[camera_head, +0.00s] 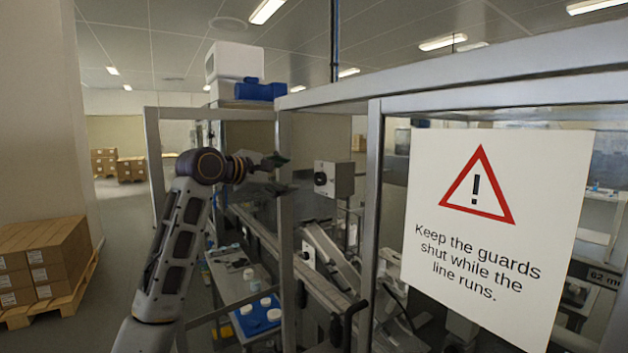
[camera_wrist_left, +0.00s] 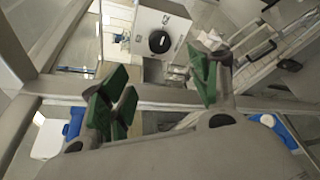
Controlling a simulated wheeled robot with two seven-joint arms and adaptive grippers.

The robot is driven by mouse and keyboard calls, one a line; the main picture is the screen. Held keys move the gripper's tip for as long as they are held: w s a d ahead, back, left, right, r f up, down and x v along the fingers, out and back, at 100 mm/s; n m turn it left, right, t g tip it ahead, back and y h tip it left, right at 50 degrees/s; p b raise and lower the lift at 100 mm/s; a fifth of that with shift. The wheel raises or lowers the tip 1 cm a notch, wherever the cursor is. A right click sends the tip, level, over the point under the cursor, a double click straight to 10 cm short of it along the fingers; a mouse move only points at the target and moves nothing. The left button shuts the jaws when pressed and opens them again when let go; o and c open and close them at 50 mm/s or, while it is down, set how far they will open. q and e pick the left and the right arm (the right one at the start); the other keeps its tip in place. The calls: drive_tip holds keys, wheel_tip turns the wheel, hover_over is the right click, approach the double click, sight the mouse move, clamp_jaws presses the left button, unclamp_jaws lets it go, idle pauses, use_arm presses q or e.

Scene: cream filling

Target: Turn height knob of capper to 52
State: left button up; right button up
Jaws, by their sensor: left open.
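A grey box with a round black knob (camera_head: 320,178) on its face stands behind the guard frame. The knob also shows in the left wrist view (camera_wrist_left: 159,41), beyond the fingers. My left gripper (camera_head: 280,173) is at the guard post, left of the box and apart from the knob. In the left wrist view its green-padded fingers (camera_wrist_left: 163,90) are spread wide with nothing between them. My right gripper is not in view.
The metal guard post (camera_head: 285,235) stands close to my left gripper. A guard panel with a warning sign (camera_head: 490,225) fills the right. A blue tray (camera_head: 250,327) with white tubs lies below. Cartons on a pallet (camera_head: 45,262) stand at the left.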

sight(317, 179)
use_arm(q)
drive_tip(key=p+x, duration=0.3)
drive_tip(key=x, duration=0.8)
drive_tip(key=shift+w+d+p, duration=0.15)
drive_tip(key=shift+w+p, duration=0.1)
drive_tip(key=shift+p, duration=0.05)
drive_tip(key=shift+x, duration=0.95)
drive_tip(key=shift+f, duration=0.15)
